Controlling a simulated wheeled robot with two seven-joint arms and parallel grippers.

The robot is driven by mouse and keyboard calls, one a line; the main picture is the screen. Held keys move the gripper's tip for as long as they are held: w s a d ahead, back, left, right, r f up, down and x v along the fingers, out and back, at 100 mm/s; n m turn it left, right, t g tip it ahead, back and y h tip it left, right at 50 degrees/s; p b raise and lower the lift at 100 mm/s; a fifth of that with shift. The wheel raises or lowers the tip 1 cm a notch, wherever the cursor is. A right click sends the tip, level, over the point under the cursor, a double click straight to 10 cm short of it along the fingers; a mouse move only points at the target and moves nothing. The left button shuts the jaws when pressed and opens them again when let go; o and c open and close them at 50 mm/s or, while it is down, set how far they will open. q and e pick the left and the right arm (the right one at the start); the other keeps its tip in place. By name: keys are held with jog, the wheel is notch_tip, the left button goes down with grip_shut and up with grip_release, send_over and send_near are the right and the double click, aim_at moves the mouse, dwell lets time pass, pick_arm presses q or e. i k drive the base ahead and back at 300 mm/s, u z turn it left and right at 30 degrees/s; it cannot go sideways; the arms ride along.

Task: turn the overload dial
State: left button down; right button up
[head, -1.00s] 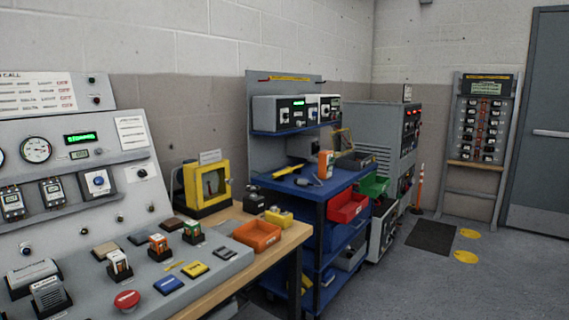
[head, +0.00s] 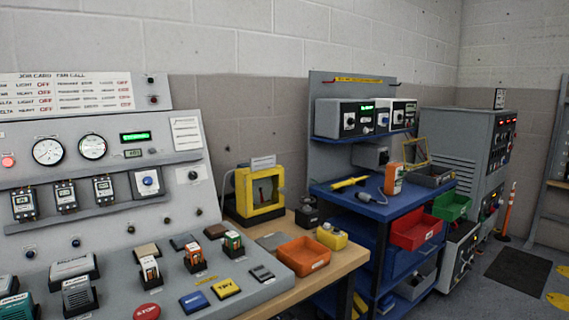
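A sloped grey control console (head: 185,268) fills the left of the head view. A blue round knob on a white plate (head: 148,182) sits on its upright panel, right of several small meter-like modules (head: 66,197). A small dark knob (head: 193,175) is on the panel to its right. More small dark knobs (head: 76,243) run along the lower strip. I cannot read a label that tells which one is the overload dial. Two round gauges (head: 92,147) and a green display (head: 135,137) are above. Neither of my grippers is in view.
A red stop button (head: 147,311) and blue and yellow pads (head: 226,288) lie on the console's slope. A wooden bench (head: 345,262) holds an orange bin (head: 303,256) and a yellow-framed box (head: 258,191). A blue cart (head: 372,207) stands beyond. Floor shows at right.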

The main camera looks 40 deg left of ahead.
aim_at(147, 180)
jog(key=u, duration=0.65)
jog(key=i, duration=0.8)
jog(key=u, duration=4.55)
jog(key=k, duration=1.95)
jog(key=z, duration=0.5)
